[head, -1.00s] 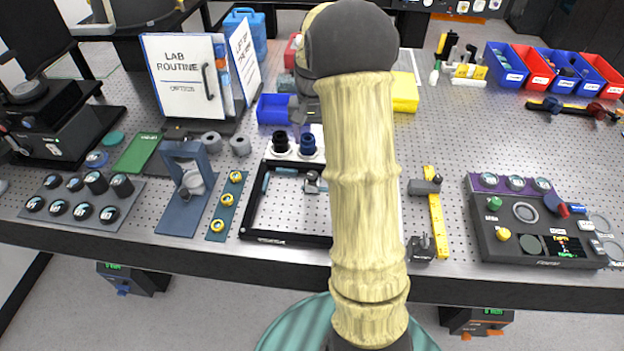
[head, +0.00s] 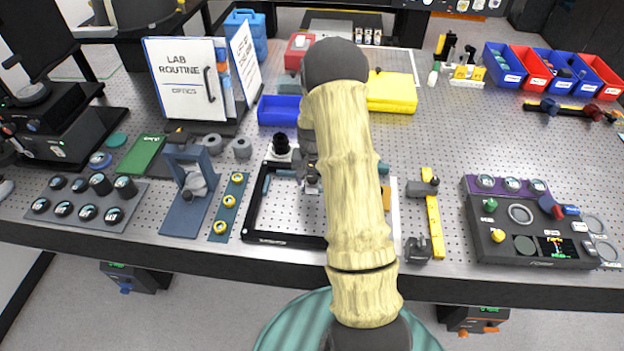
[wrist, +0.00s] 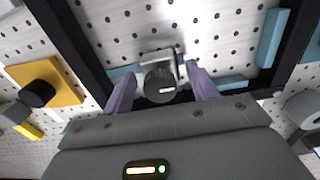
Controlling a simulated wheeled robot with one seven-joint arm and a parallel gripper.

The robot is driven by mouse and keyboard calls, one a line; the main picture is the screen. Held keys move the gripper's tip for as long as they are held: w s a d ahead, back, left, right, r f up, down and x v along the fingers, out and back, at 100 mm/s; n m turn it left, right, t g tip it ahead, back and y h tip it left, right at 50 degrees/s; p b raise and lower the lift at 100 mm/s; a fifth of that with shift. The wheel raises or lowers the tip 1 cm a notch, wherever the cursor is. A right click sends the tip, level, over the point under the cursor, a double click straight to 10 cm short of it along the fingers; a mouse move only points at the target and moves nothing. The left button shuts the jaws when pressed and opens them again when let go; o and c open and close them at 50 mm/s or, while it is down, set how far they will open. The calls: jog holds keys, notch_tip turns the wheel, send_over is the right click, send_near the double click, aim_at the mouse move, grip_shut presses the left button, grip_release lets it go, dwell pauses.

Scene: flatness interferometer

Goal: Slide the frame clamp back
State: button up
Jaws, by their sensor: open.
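In the head view my gripper (head: 312,182) is low over the black frame (head: 250,220), and my arm hides the frame's right part. Light-blue strips (wrist: 273,38) lie along the frame's inner edges.
A yellow plate with a black knob (wrist: 45,84) lies beside the frame. In the head view, a black knob post (head: 280,146) stands behind the frame, a yellow rail with clamps (head: 432,215) lies to the right, and a blue stand (head: 188,190) to the left.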

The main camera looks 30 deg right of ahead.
jog(key=shift+f, duration=0.5)
jog(key=shift+c, duration=0.2)
